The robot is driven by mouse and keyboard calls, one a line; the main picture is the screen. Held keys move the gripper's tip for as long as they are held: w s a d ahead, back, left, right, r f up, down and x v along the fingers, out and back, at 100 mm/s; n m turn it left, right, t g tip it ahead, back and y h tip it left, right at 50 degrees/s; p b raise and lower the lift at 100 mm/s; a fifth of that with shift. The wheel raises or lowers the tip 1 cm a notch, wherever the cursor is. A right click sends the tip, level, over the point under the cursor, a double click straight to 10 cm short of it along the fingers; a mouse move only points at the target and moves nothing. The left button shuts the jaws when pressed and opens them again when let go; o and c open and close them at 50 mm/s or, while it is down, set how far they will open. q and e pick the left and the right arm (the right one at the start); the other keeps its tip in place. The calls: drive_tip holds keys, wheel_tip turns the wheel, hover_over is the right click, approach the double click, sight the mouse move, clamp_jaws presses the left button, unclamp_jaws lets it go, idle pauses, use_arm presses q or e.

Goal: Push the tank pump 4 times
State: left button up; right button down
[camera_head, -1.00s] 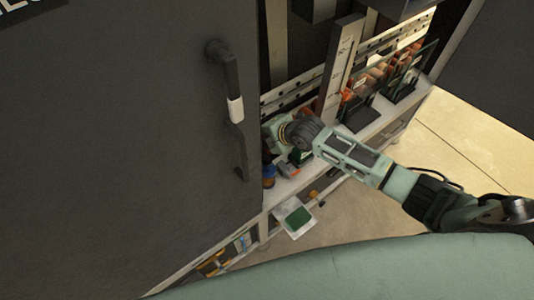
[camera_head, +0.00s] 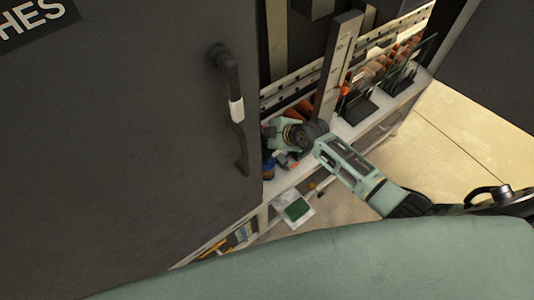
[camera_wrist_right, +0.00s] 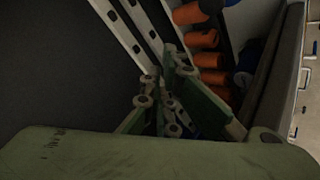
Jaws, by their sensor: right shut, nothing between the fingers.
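I cannot pick out the tank pump for sure in either view. In the head view a small blue item (camera_head: 268,168) stands on the white shelf edge, close by the dark door and just below my right wrist. My right arm reaches in from the right, and its hand is mostly hidden behind the wrist. In the right wrist view my right gripper (camera_wrist_right: 167,108) points down beside a slotted white rail, its fingers together with nothing visible between them. My left gripper is in neither view.
A large dark door (camera_head: 120,150) with a handle (camera_head: 235,110) fills the left. Slotted rails (camera_head: 385,42) and orange cylinders (camera_wrist_right: 203,38) line the cabinet. A green-topped white tray (camera_head: 295,209) sits low in front. Tiled floor (camera_head: 450,150) is open at right.

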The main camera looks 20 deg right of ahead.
drive_tip(key=b, duration=0.7)
hover_over(267, 156)
drive_tip(key=a, duration=0.2)
wheel_tip(267, 156, down, 8)
drive_tip(key=shift+w+d+p, duration=0.25)
drive_tip(key=shift+p, duration=0.05)
drive_tip(key=shift+f, duration=0.1)
idle(0.3)
drive_tip(key=shift+f+b, duration=0.35)
drive_tip(key=shift+b, duration=0.1)
drive_tip(key=shift+s+f+b, duration=0.15)
drive_tip(key=shift+f+b, duration=1.05)
drive_tip(key=shift+f, duration=0.2)
idle(1.0)
drive_tip(key=shift+r, duration=0.15)
drive_tip(key=shift+r+p, duration=1.4)
drive_tip(key=shift+r, duration=0.25)
